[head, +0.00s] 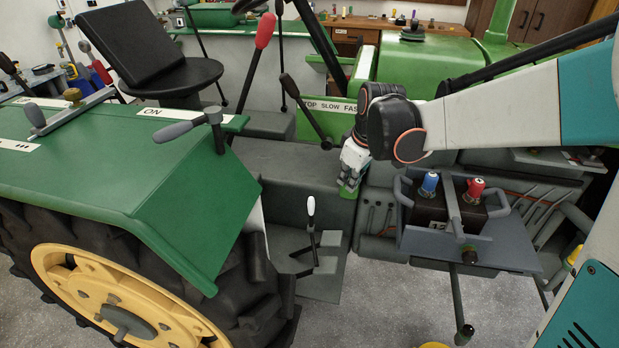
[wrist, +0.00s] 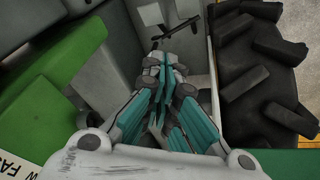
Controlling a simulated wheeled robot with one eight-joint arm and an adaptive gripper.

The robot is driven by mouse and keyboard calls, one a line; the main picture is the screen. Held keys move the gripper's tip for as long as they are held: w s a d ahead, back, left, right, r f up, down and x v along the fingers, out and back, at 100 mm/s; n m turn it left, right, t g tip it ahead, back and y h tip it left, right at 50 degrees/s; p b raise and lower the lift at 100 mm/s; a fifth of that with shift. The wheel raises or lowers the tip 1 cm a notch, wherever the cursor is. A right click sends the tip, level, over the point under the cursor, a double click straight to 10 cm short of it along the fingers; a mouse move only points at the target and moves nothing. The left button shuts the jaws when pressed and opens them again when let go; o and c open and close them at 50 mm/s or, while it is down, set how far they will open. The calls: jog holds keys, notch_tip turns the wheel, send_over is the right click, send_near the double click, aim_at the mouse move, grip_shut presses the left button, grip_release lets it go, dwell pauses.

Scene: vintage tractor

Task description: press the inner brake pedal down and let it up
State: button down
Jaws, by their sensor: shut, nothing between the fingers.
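My gripper (head: 348,190) points down over the dark grey footwell, just beside the green hood side. In the wrist view, my gripper (wrist: 164,75) has its teal fingers together with nothing between them. Small grey pedal pads (head: 328,264) show low in the footwell, below and left of my gripper. I cannot tell for sure which pad is the inner brake pedal. No contact with a pedal shows.
A white-tipped lever (head: 310,208) rises beside the pedals. The green fender (head: 180,190) and large tyre (head: 240,285) stand at left. A battery tray (head: 465,250) with blue and red terminals is at right. A red-handled lever (head: 264,32) stands behind.

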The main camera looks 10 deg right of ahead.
jog(key=w+f+n+g, duration=0.1)
jog(key=w+f+n, duration=0.2)
jog(key=w+f, duration=0.3)
jog(key=w+f+n+g+y+p, duration=0.1)
jog(key=w+f, duration=0.4)
jog(key=f, duration=0.7)
jog(key=shift+w+d+f+n, duration=0.2)
jog(key=shift+w+f+n, duration=0.15)
jog(key=shift+n, duration=0.55)
jog(key=b, duration=0.4)
send_over(328, 237)
jog(key=x, duration=0.3)
jog(key=d+x, duration=0.1)
jog(key=x, duration=0.2)
jog(key=s+x, duration=0.1)
jog(key=x, duration=0.2)
jog(key=shift+d+f, duration=0.25)
jog(key=shift+f, duration=0.05)
jog(key=f, duration=0.1)
jog(key=f+b, duration=0.1)
jog(key=f, duration=0.2)
jog(key=shift+s+d+b, duration=0.1)
jog(key=shift+d+b, duration=0.25)
jog(key=shift+d, duration=0.05)
jog(key=shift+f, duration=0.1)
